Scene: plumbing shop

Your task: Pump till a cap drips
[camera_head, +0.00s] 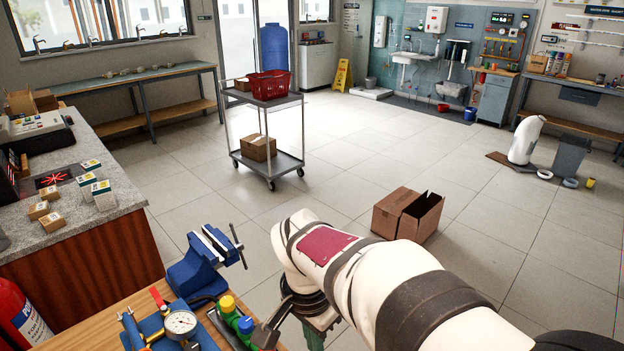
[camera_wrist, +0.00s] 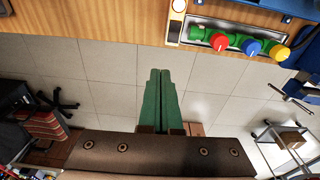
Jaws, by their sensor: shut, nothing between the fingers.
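A blue hand pump (camera_head: 137,333) with a red-tipped part and a round white pressure gauge (camera_head: 180,324) stands on the wooden bench at lower left in the head view. Beside it is a metal tray holding a green manifold with a yellow cap (camera_head: 227,303). The wrist view shows the manifold's red cap (camera_wrist: 219,42), blue cap (camera_wrist: 251,47) and yellow cap (camera_wrist: 281,53) in a row. No drip is visible on them. My gripper (camera_wrist: 160,72) has its green fingers together and empty, over the floor just off the bench edge. In the head view my arm partly hides it.
A blue vise (camera_head: 203,265) is mounted at the bench corner, beyond the manifold. A red fire extinguisher (camera_head: 18,318) stands at the left. An open cardboard box (camera_head: 396,214) and a trolley (camera_head: 268,158) are on the floor.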

